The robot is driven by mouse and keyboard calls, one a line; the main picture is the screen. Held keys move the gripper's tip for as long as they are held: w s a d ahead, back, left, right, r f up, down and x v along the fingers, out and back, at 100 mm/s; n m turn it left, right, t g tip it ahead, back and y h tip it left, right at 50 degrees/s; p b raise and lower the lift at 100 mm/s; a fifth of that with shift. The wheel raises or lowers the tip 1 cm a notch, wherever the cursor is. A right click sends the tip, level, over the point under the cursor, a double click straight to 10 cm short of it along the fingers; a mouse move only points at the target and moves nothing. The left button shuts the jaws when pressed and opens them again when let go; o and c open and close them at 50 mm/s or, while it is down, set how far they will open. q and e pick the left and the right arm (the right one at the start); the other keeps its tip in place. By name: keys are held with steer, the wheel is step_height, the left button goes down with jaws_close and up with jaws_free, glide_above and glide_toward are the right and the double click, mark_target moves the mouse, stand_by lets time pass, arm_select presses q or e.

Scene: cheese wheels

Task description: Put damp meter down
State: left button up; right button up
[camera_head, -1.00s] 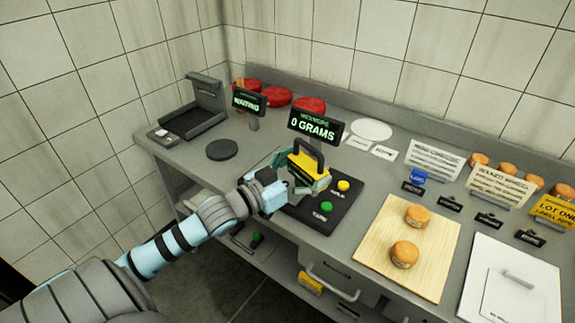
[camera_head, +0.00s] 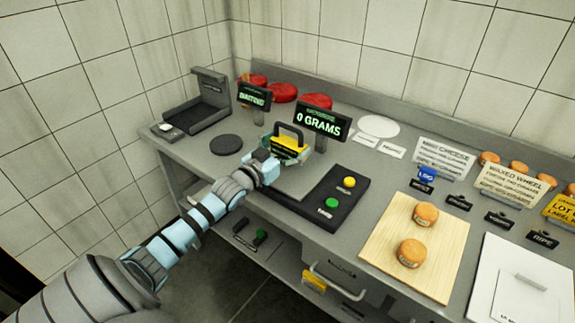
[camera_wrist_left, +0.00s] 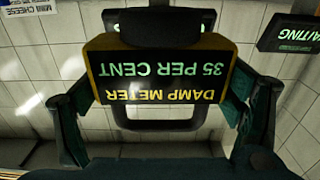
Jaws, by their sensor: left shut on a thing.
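The damp meter (camera_head: 288,146) is a yellow and black box with a dark handle. My left gripper (camera_head: 284,155) is shut on it and holds it over the counter, in front of the "0 GRAMS" display. In the left wrist view the damp meter (camera_wrist_left: 160,82) appears upside down between the fingers, reading "DAMP METER 35 PER CENT". I cannot tell whether its base touches the counter. My right gripper is not in view.
A dark round disc (camera_head: 226,145) lies left of the meter. The "0 GRAMS" display (camera_head: 321,123) stands behind, and the button panel (camera_head: 335,198) lies to the right. A wooden board (camera_head: 388,262) holds two orange wheels. Red wheels (camera_head: 283,92) sit at the back.

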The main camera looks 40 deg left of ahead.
mark_target(284, 159)
arm_select(q)
step_height(284, 159, down, 4)
steer(key=b, duration=0.2)
steer(key=shift+s+r+b, duration=0.1)
steer(key=shift+b, duration=0.3)
steer(key=shift+r, duration=0.15)
steer(key=o, duration=1.2)
